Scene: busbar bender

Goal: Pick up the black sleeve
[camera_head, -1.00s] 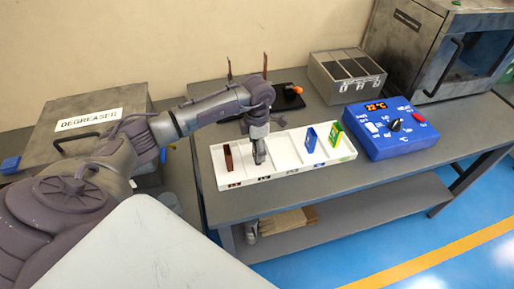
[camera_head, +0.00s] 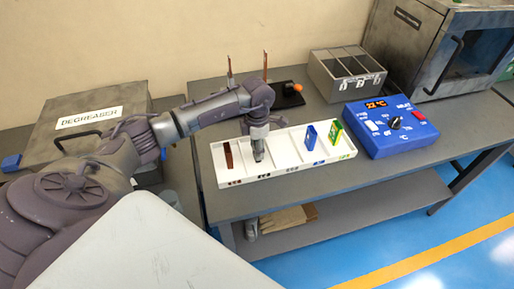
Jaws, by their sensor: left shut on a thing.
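The white tray (camera_head: 284,172) stands on the grey bench, divided into compartments with small coloured marks along its front wall. My left gripper (camera_head: 259,157) points down into the tray's second compartment from the left. It is shut on a small dark piece, which I take for the black sleeve; the fingers hide nearly all of it. I cannot tell whether it still touches the tray floor. A brown sleeve (camera_head: 229,155) stands in the leftmost compartment. A blue sleeve (camera_head: 310,138) and a green-yellow sleeve (camera_head: 335,132) stand towards the right. My right gripper is not in view.
A blue control box (camera_head: 390,128) stands right of the tray. Behind are a black base with copper bars and an orange knob (camera_head: 298,87), and a grey divided bin (camera_head: 345,73). A degreaser box (camera_head: 87,122) is at left, an oven (camera_head: 430,45) at back right.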

